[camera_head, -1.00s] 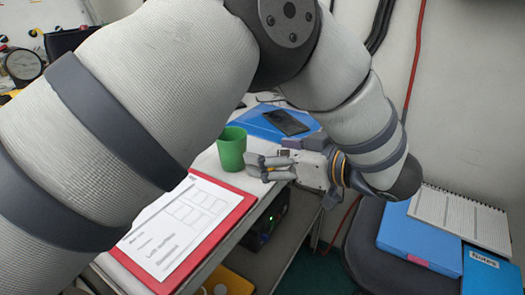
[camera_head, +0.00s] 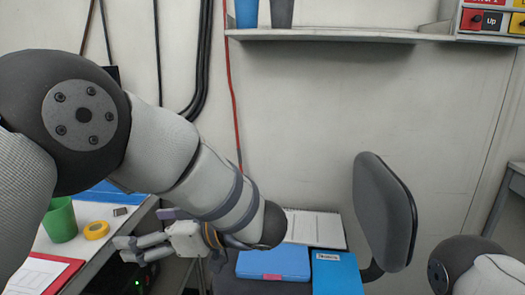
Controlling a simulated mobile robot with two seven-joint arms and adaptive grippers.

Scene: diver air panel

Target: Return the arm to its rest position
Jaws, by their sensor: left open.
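My left arm comes in from the left and bends down at the elbow. My left gripper (camera_head: 128,248) is at the lower left, open and empty, with its fingers pointing left. It shows in front of the table's edge, to the right of and lower than the green cup (camera_head: 60,219). My right arm shows only as a rounded link at the lower right corner; the right gripper is out of view.
A yellow tape roll (camera_head: 96,230) and a red clipboard (camera_head: 66,272) lie on the table. A blue folder (camera_head: 272,263), a notebook (camera_head: 315,228) and a blue Notes book (camera_head: 336,272) lie on a chair seat. A grey chair back (camera_head: 384,212) stands right. A shelf (camera_head: 330,36) crosses the wall.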

